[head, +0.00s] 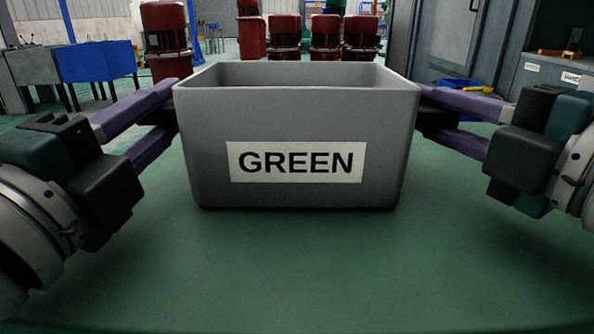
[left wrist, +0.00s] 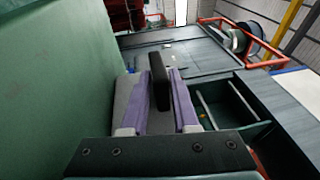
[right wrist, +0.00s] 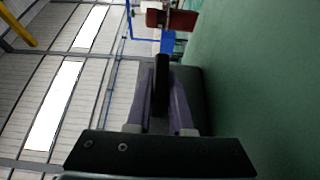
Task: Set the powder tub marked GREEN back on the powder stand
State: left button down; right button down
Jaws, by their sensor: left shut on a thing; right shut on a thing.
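A grey open-topped powder tub (head: 296,191) with a white label reading GREEN is in the middle of the head view, upright and level. My left gripper (head: 170,108) is at its left side and my right gripper (head: 428,108) is at its right side. In the left wrist view, the purple fingers are shut on a black handle (left wrist: 159,80) of the tub. In the right wrist view, the fingers are shut on the other black handle (right wrist: 161,85). The tub's inside bottom is hidden. I cannot pick out the powder stand for certain.
A blue box-like table (head: 97,61) is at the back left. A grey cabinet (head: 452,38) and a labelled bench (head: 556,85) are at the right.

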pick_arm(q)
jog(key=c, duration=0.6)
grip_release()
pick_arm(e)
jog(key=shift+f, duration=0.15)
pick_arm(q)
jog(key=shift+f, duration=0.15)
pick_arm(e)
jog(key=c, duration=1.2)
grip_release()
jog(key=o, duration=0.5)
pick_arm(q)
jog(key=shift+o, duration=0.7)
pick_arm(e)
jog(key=shift+f, duration=0.1)
pick_arm(q)
jog(key=shift+o, duration=0.9)
pick_arm(e)
jog(key=o, duration=0.3)
jog(key=shift+r, duration=0.2)
